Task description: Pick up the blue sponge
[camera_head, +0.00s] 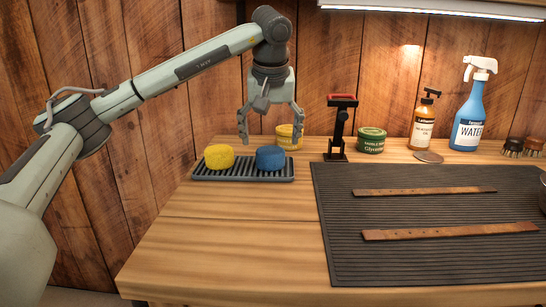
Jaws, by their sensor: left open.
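The blue sponge (270,158) is a rounded block on the right part of a dark slatted tray (243,177). A yellow sponge (219,157) sits to its left on the same tray, with a small gap between them. My left gripper (270,140) points down with its fingers spread, above the blue sponge in the picture. It is open and empty; whether the fingertips touch the sponge cannot be told, but they appear apart from it. My right gripper is out of view.
A yellow tin (290,137) stands close behind the blue sponge. A black stand with a red handle (338,129), a green tin (371,140), an amber pump bottle (424,123) and a blue spray bottle (470,118) line the back. A ribbed black mat (430,265) holds two leather straps. The front left tabletop is clear.

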